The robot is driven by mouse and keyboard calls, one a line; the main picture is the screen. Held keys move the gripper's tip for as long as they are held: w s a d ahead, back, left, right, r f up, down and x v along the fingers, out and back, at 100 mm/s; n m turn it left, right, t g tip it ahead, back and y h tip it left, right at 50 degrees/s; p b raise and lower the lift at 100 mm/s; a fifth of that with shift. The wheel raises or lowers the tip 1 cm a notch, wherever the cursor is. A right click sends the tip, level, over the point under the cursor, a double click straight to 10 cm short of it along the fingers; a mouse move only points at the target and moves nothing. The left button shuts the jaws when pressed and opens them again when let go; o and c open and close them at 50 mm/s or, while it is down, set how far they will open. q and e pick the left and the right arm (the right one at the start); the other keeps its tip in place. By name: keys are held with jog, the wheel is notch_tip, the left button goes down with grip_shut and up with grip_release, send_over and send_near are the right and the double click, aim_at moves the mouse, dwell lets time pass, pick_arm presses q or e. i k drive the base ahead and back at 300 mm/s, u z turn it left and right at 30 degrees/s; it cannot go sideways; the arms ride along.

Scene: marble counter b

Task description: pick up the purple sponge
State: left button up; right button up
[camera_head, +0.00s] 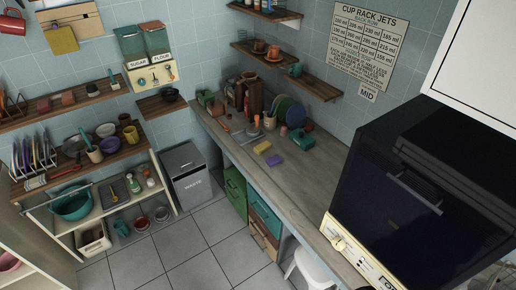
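The purple sponge (273,160) lies flat on the long counter, near its front edge. A yellow sponge (262,147) lies just behind it to the left, and a teal box-like item (301,139) is to its right. Nothing covers the purple sponge. Neither of my grippers shows in the head view.
The counter (312,178) is bare to the right of the purple sponge. A large dark machine (430,190) stands at the right end. Plates (292,113), bottles and utensils crowd the back. A grey waste bin (187,174) and a white stool (312,268) stand on the floor.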

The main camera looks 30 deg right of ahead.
aim_at(275, 160)
jog(key=i, duration=2.95)
jog(key=z, duration=3.95)
